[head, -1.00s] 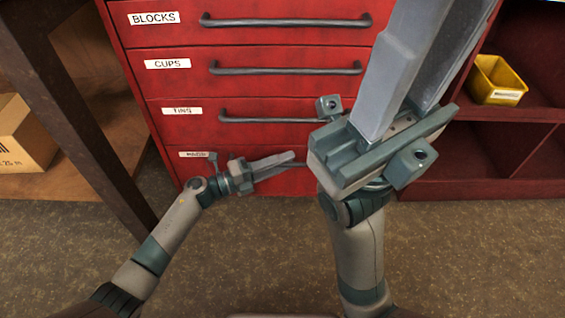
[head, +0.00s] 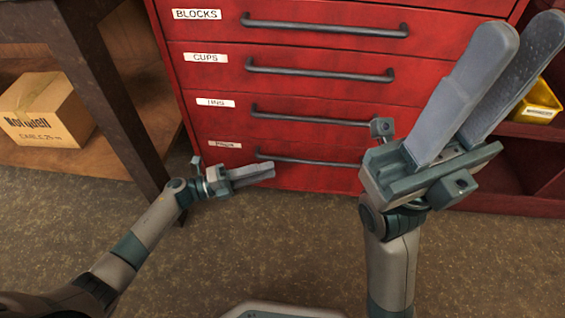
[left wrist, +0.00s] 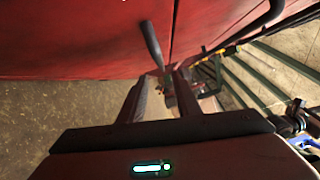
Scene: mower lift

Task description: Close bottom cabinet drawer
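The red cabinet's bottom drawer (head: 290,178) has a small white label and a dark bar handle (head: 310,159). Its front looks about flush with the drawers above; a small gap cannot be ruled out. My left gripper (head: 270,170) is in front of this drawer, just below the handle's left end. In the left wrist view its two fingers (left wrist: 161,88) stand apart with nothing between them, and a dark handle bar (left wrist: 151,42) shows ahead of the tips. My right gripper (head: 519,30) is open and empty, raised close to the camera at the right.
The upper drawers, labelled BLOCKS (head: 197,14), CUPS (head: 206,58) and TINS (head: 216,103), look shut. A wooden table with a dark leg (head: 110,100) and a cardboard box (head: 45,110) stand left. A yellow bin (head: 537,103) sits in red shelving at right. The floor in front is clear.

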